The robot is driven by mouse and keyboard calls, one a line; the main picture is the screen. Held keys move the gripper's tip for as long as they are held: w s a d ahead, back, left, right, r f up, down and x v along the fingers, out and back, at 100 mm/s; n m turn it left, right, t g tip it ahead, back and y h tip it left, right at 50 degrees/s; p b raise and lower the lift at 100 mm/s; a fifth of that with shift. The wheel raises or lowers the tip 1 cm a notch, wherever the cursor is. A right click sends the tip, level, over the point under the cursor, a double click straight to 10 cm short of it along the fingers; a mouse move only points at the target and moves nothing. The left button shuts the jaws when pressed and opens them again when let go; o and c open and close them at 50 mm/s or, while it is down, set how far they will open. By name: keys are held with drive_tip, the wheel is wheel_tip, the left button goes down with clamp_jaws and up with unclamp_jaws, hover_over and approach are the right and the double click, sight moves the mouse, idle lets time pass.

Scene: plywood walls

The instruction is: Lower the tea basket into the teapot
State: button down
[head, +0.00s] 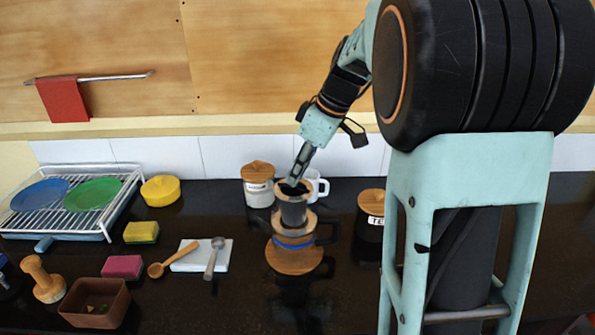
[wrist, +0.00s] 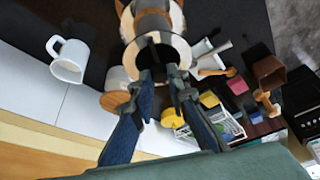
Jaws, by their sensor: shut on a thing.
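The tea basket (head: 293,212) is a dark grey cup with a light wooden rim, held upright over the teapot. My gripper (head: 291,182) reaches down from the upper right and is shut on the basket's rim. In the wrist view the fingertips (wrist: 160,74) meet the rim of the basket (wrist: 178,50), around its dark opening. The teapot (head: 293,242) has a blue band, a dark handle at right and a spout at left. It stands on a round wooden base (head: 294,262). The basket hides the teapot's mouth; I cannot tell whether its bottom is inside.
A wooden-lidded jar (head: 258,186) and a white mug (head: 318,186) stand close behind the teapot. A dark tea canister (head: 371,215) is at right. A white slab (head: 202,256) with spoons lies left. The dark counter in front is clear.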

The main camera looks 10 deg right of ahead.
sight(298, 205)
drive_tip(key=shift+f+b, duration=1.45)
drive_tip(key=shift+f, duration=0.35)
drive_tip(key=shift+f+b, duration=1.5)
drive_tip(key=shift+f, duration=0.15)
drive_tip(key=shift+f+b, duration=0.95)
drive_tip(key=shift+f, duration=0.15)
drive_tip(key=shift+f+b, duration=0.25)
drive_tip(key=shift+b, duration=0.15)
drive_tip(key=c, duration=1.8)
unclamp_jaws()
